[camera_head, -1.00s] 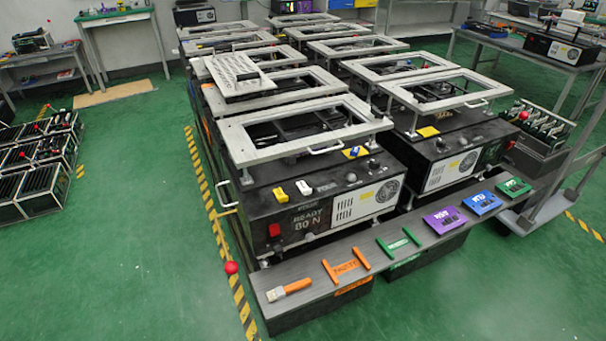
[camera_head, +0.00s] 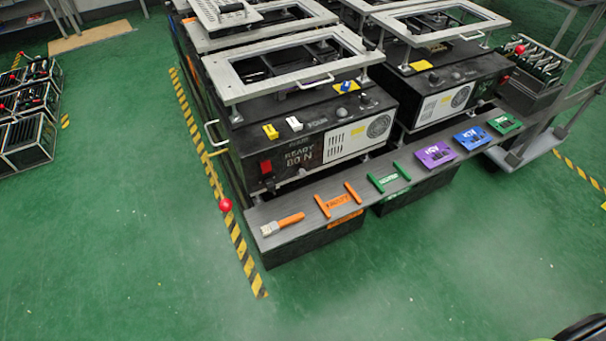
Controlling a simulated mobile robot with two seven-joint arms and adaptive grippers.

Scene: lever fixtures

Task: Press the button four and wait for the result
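A blue switch on a yellow plate (camera_head: 347,87) and a dark round knob (camera_head: 363,99) are further right on the top. I cannot read a number four on any of them. Neither of my grippers is in view.
A grey shelf (camera_head: 352,199) in front of the machines holds an orange-handled tool (camera_head: 283,224), orange and green H-shaped pieces, and purple, blue and green blocks. A red ball (camera_head: 225,205) is by the striped floor line. Green floor in front is clear. A trolley stands right.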

